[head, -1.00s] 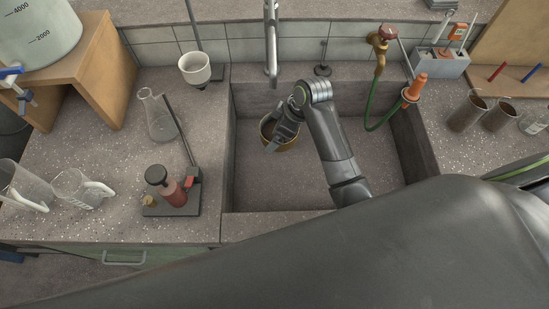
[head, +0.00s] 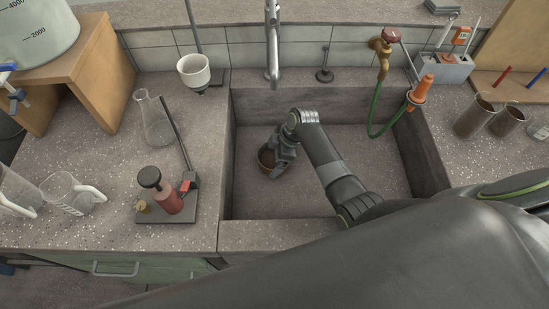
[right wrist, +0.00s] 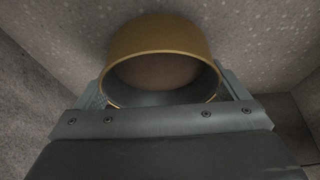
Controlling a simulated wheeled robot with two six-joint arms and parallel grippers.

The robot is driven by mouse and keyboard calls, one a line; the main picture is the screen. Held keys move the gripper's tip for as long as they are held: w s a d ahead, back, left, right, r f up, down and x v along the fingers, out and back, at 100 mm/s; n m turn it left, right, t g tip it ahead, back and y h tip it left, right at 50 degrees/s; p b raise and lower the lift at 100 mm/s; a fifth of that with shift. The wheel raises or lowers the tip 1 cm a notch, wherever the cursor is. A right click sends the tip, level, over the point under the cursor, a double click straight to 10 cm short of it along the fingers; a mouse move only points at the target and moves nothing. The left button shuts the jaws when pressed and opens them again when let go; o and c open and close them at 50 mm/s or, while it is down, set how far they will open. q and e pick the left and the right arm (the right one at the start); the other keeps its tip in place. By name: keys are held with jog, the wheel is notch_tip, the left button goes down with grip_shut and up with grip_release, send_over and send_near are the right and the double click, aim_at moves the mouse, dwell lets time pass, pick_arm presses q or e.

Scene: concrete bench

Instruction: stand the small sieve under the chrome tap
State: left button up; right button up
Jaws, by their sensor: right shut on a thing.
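The small sieve (head: 264,159) is a shallow brass-coloured ring with a dark inside, over the left part of the sink. My right gripper (head: 277,160) is shut on its rim. In the right wrist view the brass ring (right wrist: 160,38) sits between the fingers, close to a speckled grey surface. I cannot tell whether it touches the sink floor. The chrome tap (head: 272,45) hangs over the sink's back edge, and its spout end is above the sieve in the picture, farther back. My left gripper is not in view.
The sink (head: 350,200) has raised walls. A brass tap (head: 383,50) with a green hose (head: 376,115) hangs at its back right. A burette-like stand with a red-bodied device (head: 170,200), a flask (head: 155,122) and beakers (head: 70,195) stand on the left. The sink's right floor is clear.

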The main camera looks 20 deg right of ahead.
jog(key=shift+f, duration=0.5)
jog(key=o, duration=0.8)
jog(key=shift+f, duration=0.15)
jog(key=shift+d+r, duration=0.15)
jog(key=shift+r, duration=0.4)
jog(key=p+v, duration=0.1)
jog(key=v, duration=1)
jog(key=shift+d, duration=0.1)
